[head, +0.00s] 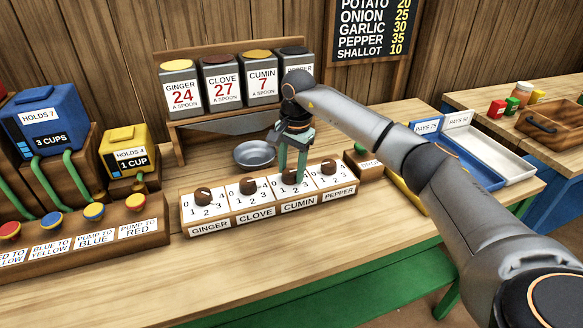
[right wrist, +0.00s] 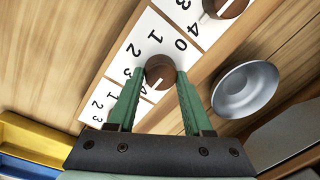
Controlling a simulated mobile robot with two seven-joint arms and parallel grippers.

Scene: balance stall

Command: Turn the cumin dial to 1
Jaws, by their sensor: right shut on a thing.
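My right gripper (head: 291,174) reaches down onto the cumin dial (head: 290,178), a round brown knob on a white card numbered 0 to 4 above the CUMIN label (head: 299,204). In the right wrist view the green fingers (right wrist: 159,76) stand on either side of the brown knob (right wrist: 159,69), shut on it. A pale mark shows on the knob's lower side there; I cannot tell for sure which number it faces. In the head view the fingers partly hide the knob and its numbers. My left gripper is not in view.
The clove dial (head: 249,185) and ginger dial (head: 203,195) are to the left, the pepper dial (head: 328,167) close on the right. A metal bowl (head: 254,154) sits behind the dials. Spice bins stand above, with the cumin bin (head: 262,86) marked 7. Bare table lies in front.

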